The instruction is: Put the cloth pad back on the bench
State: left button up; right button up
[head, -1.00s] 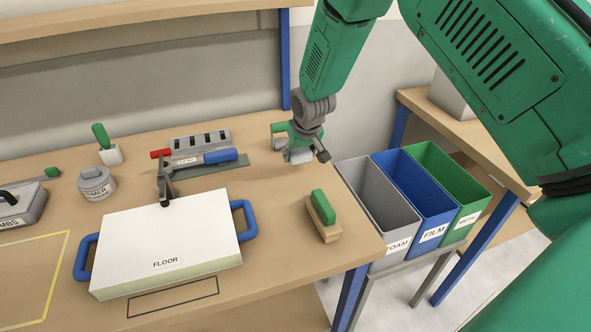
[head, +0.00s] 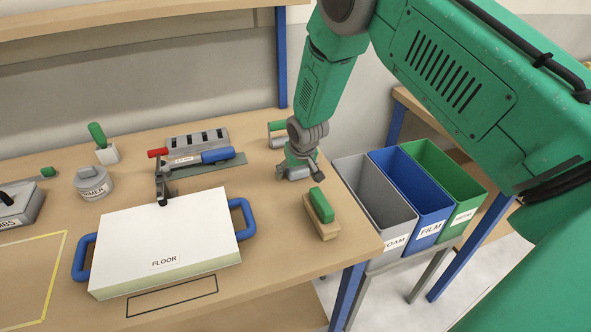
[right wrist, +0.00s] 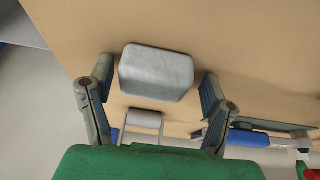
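The cloth pad (right wrist: 157,73) is a pale grey, rounded block in the right wrist view. It lies between the two fingers of my right gripper (head: 300,169), with a visible gap on each side. In the head view the pad (head: 298,175) shows only partly, low between the fingers, near the right edge of the bench (head: 258,268). It appears to rest on the bench top. My right gripper is open around it. My left gripper is not in view.
A green-handled brush (head: 322,210) stands close in front of the gripper. A roller-like tool (head: 278,132) lies just behind it. A grey bin (head: 375,205) is just off the bench edge to the right. A white FLOOR case (head: 165,240) fills the bench front.

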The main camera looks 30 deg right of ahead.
jog(key=v, duration=1.2)
jog(key=shift+d, duration=0.1)
jog(key=shift+s+f, duration=0.1)
